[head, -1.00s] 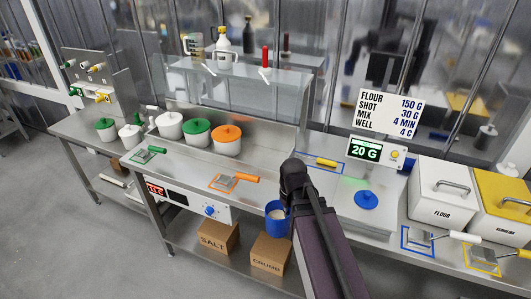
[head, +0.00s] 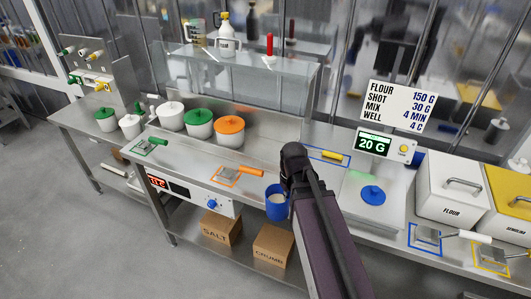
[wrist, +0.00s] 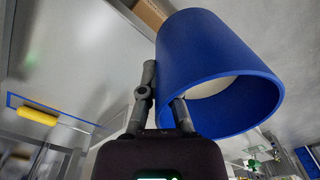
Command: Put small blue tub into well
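The small blue tub (head: 276,208) is held in the air by the front edge of the counter, with pale contents showing inside. In the wrist view the tub (wrist: 205,45) fills the upper right, tilted in the picture, its open mouth facing the lower right. My gripper (wrist: 164,92) has one finger outside the wall and the other at the rim, so it looks shut on the tub's wall. In the head view my arm hides the fingers. I cannot clearly make out an open well.
An orange-handled scraper (head: 237,175) and a yellow roller (head: 332,156) lie on the counter. Lidded pots (head: 199,123) stand along the back. Boxes (head: 273,246) sit on the lower shelf.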

